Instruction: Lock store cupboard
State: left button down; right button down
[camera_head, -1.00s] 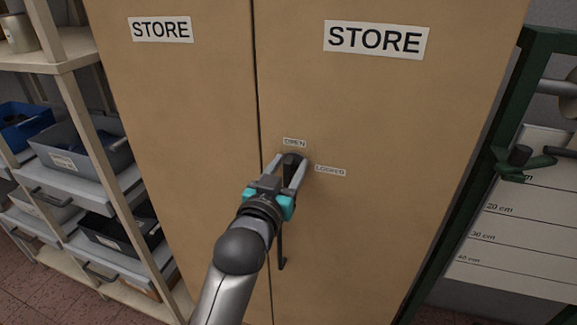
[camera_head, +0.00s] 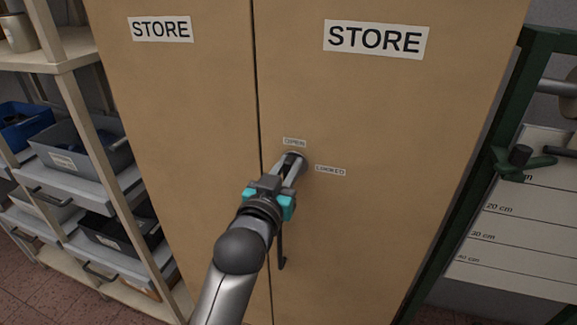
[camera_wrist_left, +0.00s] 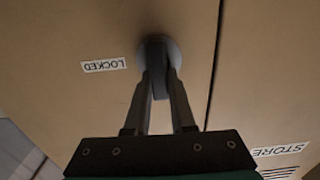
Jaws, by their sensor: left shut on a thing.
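The tan store cupboard (camera_head: 390,130) has two shut doors, each with a STORE label. A lock knob (camera_head: 298,158) sits on the right door near the seam, with an OPEN label (camera_head: 294,142) above it and a LOCKED label (camera_head: 330,170) to its right. My left gripper (camera_head: 292,162) is shut on the knob and partly hides it. In the left wrist view the fingers close on the knob's dark grip (camera_wrist_left: 158,72) in front of its round plate. The knob's grip appears to point towards OPEN, not LOCKED. My right gripper is not in view.
A dark door handle (camera_head: 282,250) hangs below the knob, close to my left arm. A shelf unit with bins (camera_head: 75,145) stands at the left. A green frame (camera_head: 470,170) and a white board with centimetre marks (camera_head: 520,225) stand at the right.

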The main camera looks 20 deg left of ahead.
pick_arm(q)
jog(key=m+p, duration=0.3)
jog(key=shift+d+r+m, duration=0.1)
jog(key=shift+d+m, duration=0.15)
jog(key=shift+m, duration=0.05)
jog(key=shift+d+f+m+p, duration=0.25)
jog(key=shift+m+p, duration=0.55)
jog(key=shift+m, duration=1.6)
jog(key=shift+d+f+m+p, duration=0.1)
jog(key=shift+f+m+p, duration=0.5)
jog(key=shift+m, duration=1.8)
jog(key=shift+d+f+m+p, duration=0.15)
jog(key=shift+m+p, duration=0.9)
jog(key=shift+m, duration=1.35)
jog(key=c, duration=0.8)
grip_release()
jog(key=shift+r, duration=0.1)
jog(key=shift+o, duration=0.2)
